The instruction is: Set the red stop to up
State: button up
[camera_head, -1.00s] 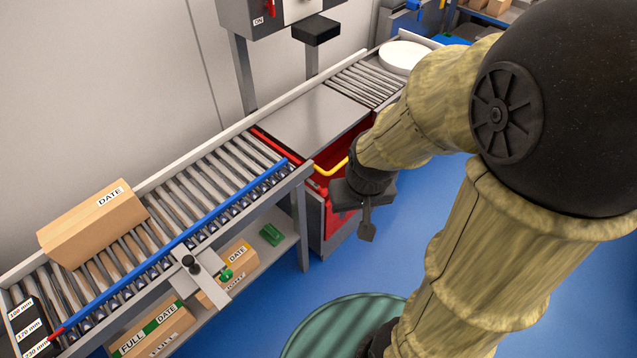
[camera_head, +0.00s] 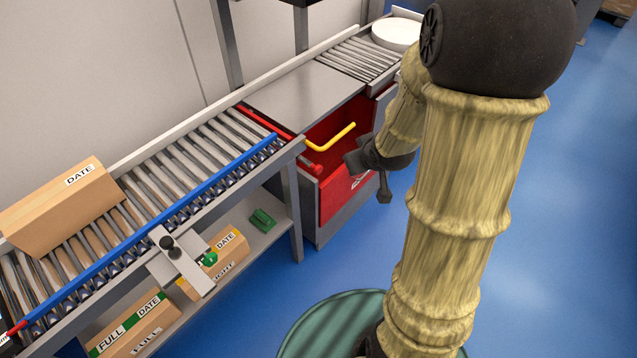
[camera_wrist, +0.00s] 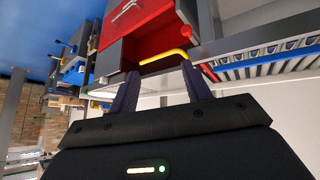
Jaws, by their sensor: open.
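The red stop (camera_head: 266,121) is a thin red bar across the end of the roller track, beside the grey plate. A red grip (camera_head: 313,168) sits at its near end, by the corner of the red-fronted cabinet. The bar looks low, about level with the rollers; I cannot tell its exact setting. My gripper (camera_head: 384,190) hangs in front of the cabinet, to the right of the red grip and apart from it. In the wrist view, my gripper (camera_wrist: 160,72) has its two fingers spread with nothing held; a yellow handle (camera_wrist: 165,58) shows beyond them.
A carton (camera_head: 62,210) lies on the rollers at the left. A blue rail (camera_head: 180,215) runs along the near edge, with a black-knobbed bracket (camera_head: 180,262) below. The red compartment (camera_head: 345,195) carries the yellow handle. Blue floor (camera_head: 260,290) is clear in front.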

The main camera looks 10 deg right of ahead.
aim_at(320, 171)
jog(key=w+d+f+n+t+y+b, duration=0.1)
jog(key=w+f+t+y+b, duration=0.15)
jog(key=f+b, duration=0.35)
jog(key=w+d+f+n+t+y+b, duration=0.1)
jog(key=w+d+f+n+t+b, duration=0.2)
jog(key=f, duration=0.4)
jog(key=s+f+t+y+b, duration=0.1)
jog(key=s+f+y+b, duration=0.2)
jog(key=f+y+b, duration=0.4)
jog(key=b, duration=0.4)
jog(key=shift+a+f+n, duration=0.2)
jog(key=shift+f+n, duration=0.2)
jog(key=shift+y, duration=0.25)
jog(key=b+x, duration=0.3)
jog(key=x, duration=1.4)
jog(key=shift+w+a+r, duration=0.1)
jog(key=shift+r, duration=0.05)
jog(key=shift+a, duration=0.1)
grip_shut()
